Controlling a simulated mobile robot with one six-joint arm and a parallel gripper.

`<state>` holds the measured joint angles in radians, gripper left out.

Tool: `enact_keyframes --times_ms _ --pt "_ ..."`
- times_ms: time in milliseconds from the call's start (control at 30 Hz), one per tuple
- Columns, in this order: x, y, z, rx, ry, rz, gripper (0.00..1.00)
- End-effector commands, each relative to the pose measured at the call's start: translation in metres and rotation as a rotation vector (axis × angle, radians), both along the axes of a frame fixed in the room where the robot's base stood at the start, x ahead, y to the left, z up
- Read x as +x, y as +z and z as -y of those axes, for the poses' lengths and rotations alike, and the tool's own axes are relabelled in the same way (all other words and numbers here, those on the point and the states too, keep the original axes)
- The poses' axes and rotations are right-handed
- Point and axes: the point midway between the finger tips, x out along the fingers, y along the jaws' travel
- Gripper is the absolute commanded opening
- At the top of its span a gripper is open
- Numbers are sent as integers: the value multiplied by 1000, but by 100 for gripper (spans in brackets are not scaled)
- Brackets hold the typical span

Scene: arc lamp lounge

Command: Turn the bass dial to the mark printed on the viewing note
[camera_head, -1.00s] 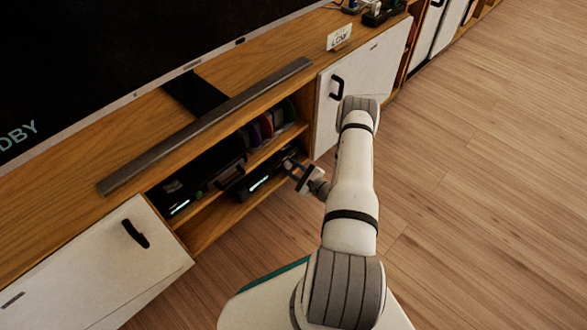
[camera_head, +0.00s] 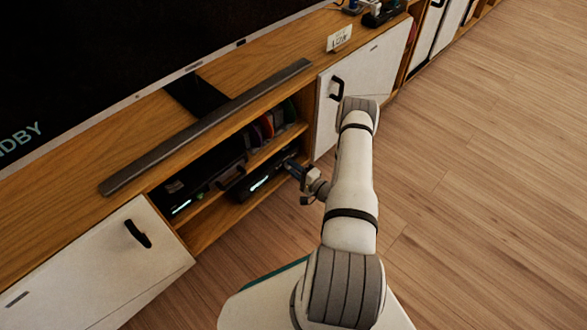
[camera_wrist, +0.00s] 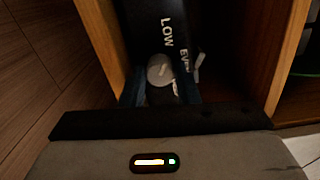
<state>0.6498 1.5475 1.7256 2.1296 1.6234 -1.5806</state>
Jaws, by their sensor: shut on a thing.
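The bass dial (camera_wrist: 160,71) is a round grey knob on a dark device front in the wrist view. The printed word LOW is just beyond it, and another label to its right is partly hidden. My gripper (camera_wrist: 160,92) is at the dial, its blue fingers shut on the knob's sides. In the head view my gripper (camera_head: 293,168) reaches the right end of a black device (camera_head: 258,183) on the lower shelf. The viewing note (camera_head: 339,38) is a small white card on the cabinet top and seems to read LOW.
The wooden cabinet's walls (camera_wrist: 288,60) flank the gripper closely. A soundbar (camera_head: 205,126) lies along the cabinet top below a large dark screen (camera_head: 110,60). White doors with black handles stand on both sides of the open shelves. The wood floor (camera_head: 470,200) is clear.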

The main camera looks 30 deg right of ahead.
Motion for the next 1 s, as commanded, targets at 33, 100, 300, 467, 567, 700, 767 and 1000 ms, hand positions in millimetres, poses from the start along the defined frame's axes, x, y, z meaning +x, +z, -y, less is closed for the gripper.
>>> enact_keyframes --times_ms 33,100,300,467,567,700,767,1000 --pt "-1 -1 -1 -13 1 2 6" --pt "-1 -1 -1 -32 1 9 6" --pt "-1 -1 -1 -58 0 19 6" --pt "-1 -1 0 -62 0 20 6" --pt "-1 -1 0 -61 -1 20 6" --pt "-1 -1 0 -61 -1 20 30" --pt "-1 -1 0 -61 -1 20 35" --pt "-1 -1 0 -62 -2 20 50"
